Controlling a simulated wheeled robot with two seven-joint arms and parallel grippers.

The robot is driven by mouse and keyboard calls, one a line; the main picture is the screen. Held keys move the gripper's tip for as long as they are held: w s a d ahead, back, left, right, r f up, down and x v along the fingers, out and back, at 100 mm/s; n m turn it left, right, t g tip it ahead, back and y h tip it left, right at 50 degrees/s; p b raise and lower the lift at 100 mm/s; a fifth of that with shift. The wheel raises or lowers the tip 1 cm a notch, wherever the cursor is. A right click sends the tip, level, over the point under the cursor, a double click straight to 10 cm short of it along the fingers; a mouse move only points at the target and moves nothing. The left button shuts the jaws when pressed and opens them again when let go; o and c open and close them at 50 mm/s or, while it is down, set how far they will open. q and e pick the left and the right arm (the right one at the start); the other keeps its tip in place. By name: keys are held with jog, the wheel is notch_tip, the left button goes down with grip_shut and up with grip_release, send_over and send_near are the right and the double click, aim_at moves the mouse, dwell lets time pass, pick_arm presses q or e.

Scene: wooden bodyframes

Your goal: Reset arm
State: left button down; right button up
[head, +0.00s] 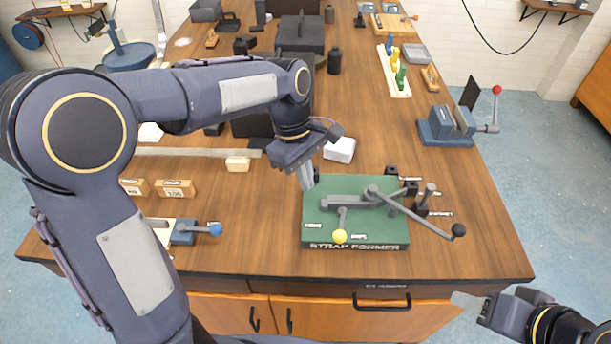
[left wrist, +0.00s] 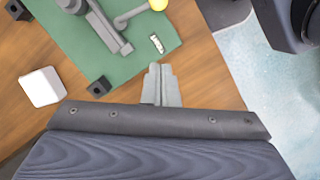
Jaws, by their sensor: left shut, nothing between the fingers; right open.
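The strap former (head: 320,236) is a green plate fixture on the wooden bench in the head view. It carries a grey arm (head: 415,212) that ends in a black knob at the right, and a short lever with a yellow knob (head: 340,236) at the front. My left gripper (head: 308,186) is shut and empty, just beside the plate's back left corner. In the left wrist view its closed fingers (left wrist: 161,84) point toward the green plate's edge (left wrist: 135,62). My right gripper (head: 470,302) is open and empty, low at the right, off the bench's front edge.
A white block (head: 340,150) sits behind the plate. A blue vise (head: 447,126) stands at the right edge. Wooden blocks (head: 174,189) and a blue-knobbed clamp (head: 195,231) lie at the left. Bare wood lies between the clamp and the plate.

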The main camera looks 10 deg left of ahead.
dwell(0.3)
pick_arm(q)
jog(key=s+a+m+t, duration=0.3)
jog(key=s+a+m, duration=0.1)
jog(key=s, duration=0.5)
jog(key=s+a+m+t+h, duration=0.1)
jog(key=s+a+m+t, duration=0.2)
jog(key=s, duration=0.7)
jog(key=a+m, duration=0.2)
jog(key=m, duration=0.2)
jog(key=shift+r+t, duration=0.25)
jog(key=shift+t, duration=0.15)
